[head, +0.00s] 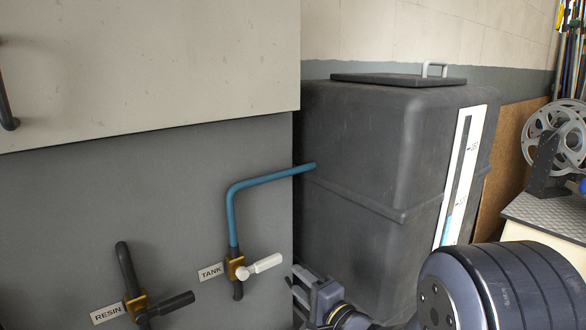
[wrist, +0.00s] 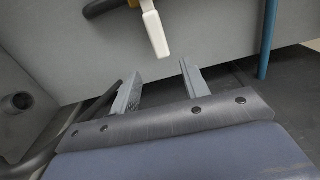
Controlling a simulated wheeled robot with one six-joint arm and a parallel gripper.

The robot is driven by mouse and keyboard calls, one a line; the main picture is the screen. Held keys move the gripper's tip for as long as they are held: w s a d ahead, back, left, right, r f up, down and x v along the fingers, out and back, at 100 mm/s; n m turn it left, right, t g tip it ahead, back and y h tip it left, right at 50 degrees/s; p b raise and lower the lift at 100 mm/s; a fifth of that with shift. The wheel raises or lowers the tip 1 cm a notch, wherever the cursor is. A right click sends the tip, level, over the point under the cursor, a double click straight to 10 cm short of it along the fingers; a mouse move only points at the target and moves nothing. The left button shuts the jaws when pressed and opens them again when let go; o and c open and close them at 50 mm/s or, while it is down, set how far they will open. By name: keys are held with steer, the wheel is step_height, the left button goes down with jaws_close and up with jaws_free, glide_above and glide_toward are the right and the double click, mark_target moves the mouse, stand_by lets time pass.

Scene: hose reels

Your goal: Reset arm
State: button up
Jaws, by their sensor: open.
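My gripper (wrist: 160,82) is open in the wrist view, with its two grey fingers spread apart and nothing between them. The white handle (wrist: 156,34) of the TANK valve hangs just beyond the fingertips, apart from them. In the head view the white handle (head: 264,264) sticks out to the right from the brass TANK valve (head: 236,268). My gripper (head: 306,288) shows small in the head view, below and right of that handle, beside my arm. The RESIN valve (head: 138,304) with its dark handle (head: 172,304) is at the lower left.
A blue pipe (head: 232,205) rises from the TANK valve and bends right to the big dark tank (head: 360,140). The grey panel (head: 120,200) stands behind the valves. A reel (head: 558,138) stands on a bench at the far right.

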mark_target(277, 258)
steer(key=p+x, duration=0.2)
steer(key=x, duration=0.9)
steer(key=shift+s+r, duration=0.1)
steer(key=shift+s+d+r+n, duration=0.15)
steer(key=shift+r+n, duration=0.35)
steer(key=shift+n, duration=0.3)
steer(key=shift+d, duration=0.1)
